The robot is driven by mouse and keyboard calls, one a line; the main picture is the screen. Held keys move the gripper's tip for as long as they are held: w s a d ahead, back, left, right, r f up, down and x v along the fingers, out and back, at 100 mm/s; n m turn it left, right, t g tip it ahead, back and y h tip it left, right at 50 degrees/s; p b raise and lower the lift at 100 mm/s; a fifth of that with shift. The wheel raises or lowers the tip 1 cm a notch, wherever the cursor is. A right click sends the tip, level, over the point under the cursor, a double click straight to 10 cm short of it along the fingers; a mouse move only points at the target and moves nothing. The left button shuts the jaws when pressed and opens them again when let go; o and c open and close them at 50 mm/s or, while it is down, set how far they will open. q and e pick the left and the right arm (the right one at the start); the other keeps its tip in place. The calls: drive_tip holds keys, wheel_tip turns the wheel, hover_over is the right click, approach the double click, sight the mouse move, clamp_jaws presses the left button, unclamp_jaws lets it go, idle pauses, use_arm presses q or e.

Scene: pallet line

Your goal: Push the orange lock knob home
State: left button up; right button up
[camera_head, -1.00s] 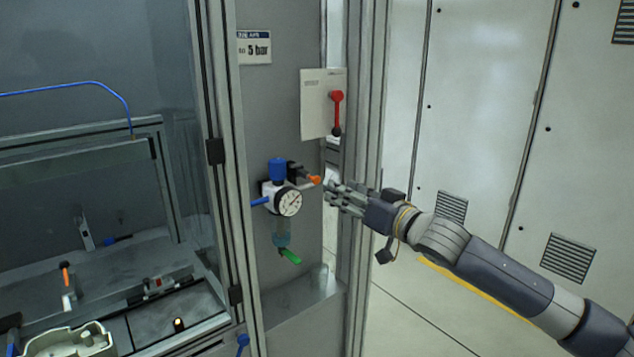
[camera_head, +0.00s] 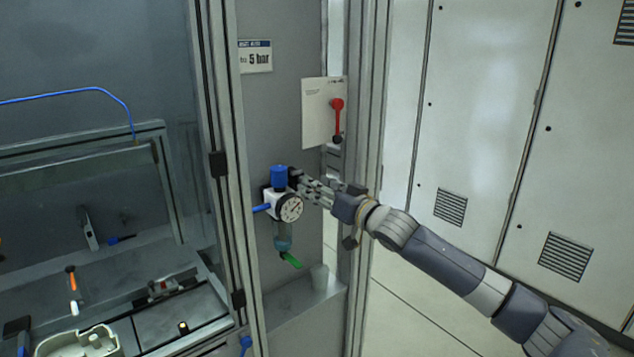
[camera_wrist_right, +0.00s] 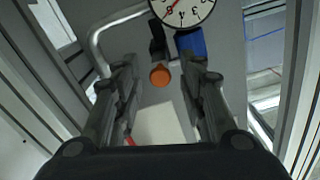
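The orange lock knob (camera_wrist_right: 160,76) shows in the right wrist view as a round end face between the two fingers of my right gripper (camera_wrist_right: 157,92). The fingers are apart, with a gap on both sides of the knob. In the head view my right gripper (camera_head: 308,188) is at the right side of the air regulator (camera_head: 278,200), which has a white gauge (camera_head: 290,208) and a blue top cap (camera_head: 279,177). The gripper hides the knob there. Whether anything touches the knob, I cannot tell. My left gripper is not in view.
A red lever (camera_head: 337,118) on a pale plate (camera_head: 315,110) is above the gripper. A metal frame post (camera_head: 366,140) stands right beside my right arm. A green-tipped drain (camera_head: 291,260) hangs below the regulator. Grey cabinets (camera_head: 480,110) stand at the right.

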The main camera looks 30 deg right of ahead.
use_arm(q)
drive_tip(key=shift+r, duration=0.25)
use_arm(e)
drive_tip(key=shift+w, duration=0.6)
drive_tip(key=shift+c, duration=0.4)
clamp_jaws()
drive_tip(key=shift+r+p, duration=0.15)
drive_tip(key=shift+p, duration=0.2)
drive_tip(key=shift+w+a+r+p, duration=0.15)
drive_tip(key=shift+w+p, duration=0.4)
drive_tip(key=shift+w, duration=0.4)
drive_tip(key=shift+w+f, duration=0.2)
drive_tip(key=shift+w, duration=0.1)
unclamp_jaws()
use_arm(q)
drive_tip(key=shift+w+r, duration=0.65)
use_arm(e)
drive_tip(key=shift+o, duration=0.4)
drive_tip(key=shift+w+f, duration=0.1)
